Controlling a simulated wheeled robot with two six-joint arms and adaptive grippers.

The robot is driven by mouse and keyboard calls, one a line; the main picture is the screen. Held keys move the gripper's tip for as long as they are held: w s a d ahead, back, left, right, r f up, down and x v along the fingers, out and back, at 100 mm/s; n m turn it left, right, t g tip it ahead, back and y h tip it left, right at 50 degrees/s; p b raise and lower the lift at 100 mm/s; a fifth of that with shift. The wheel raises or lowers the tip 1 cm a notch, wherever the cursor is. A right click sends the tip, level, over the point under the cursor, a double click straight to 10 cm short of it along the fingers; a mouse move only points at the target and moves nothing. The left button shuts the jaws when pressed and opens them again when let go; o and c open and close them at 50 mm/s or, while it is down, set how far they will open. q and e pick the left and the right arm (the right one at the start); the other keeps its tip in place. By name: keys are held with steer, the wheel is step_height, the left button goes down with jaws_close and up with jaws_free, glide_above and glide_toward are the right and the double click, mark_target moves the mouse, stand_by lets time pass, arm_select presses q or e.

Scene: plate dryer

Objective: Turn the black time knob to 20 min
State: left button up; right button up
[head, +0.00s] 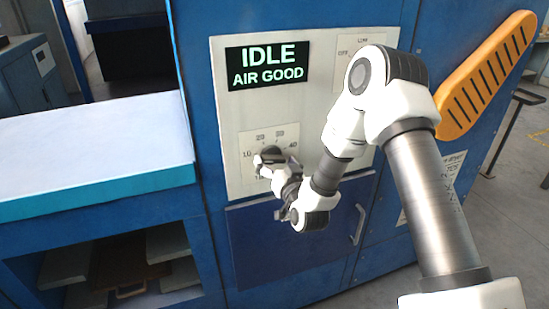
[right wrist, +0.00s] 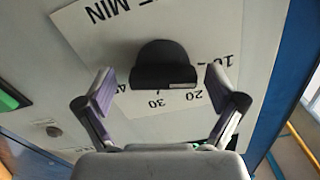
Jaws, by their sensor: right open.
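The black time knob (head: 272,153) sits on a pale dial plate marked 10, 20, 30 and 40, low on the control panel. My right gripper (head: 264,166) is at the knob and partly covers it in the head view. In the right wrist view the knob (right wrist: 165,62) shows ahead, between the spread fingers of the open right gripper (right wrist: 160,84). There is a visible gap between the knob and each finger. The dial shows upside down there, with 20 and 30 below the knob. I cannot tell which mark the knob points to. My left gripper is out of view.
The display (head: 265,66) above reads IDLE, AIR GOOD. A switch plate (head: 362,48) is at the panel's upper right, partly behind my arm. A blue door with a handle (head: 359,225) lies below. A white-topped table (head: 90,145) stands left, and an orange slotted part (head: 485,75) is at right.

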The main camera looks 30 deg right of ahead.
steer(key=shift+w+a, duration=0.15)
steer(key=shift+w, duration=0.15)
steer(key=c, duration=1.1)
steer(key=shift+c, duration=0.2)
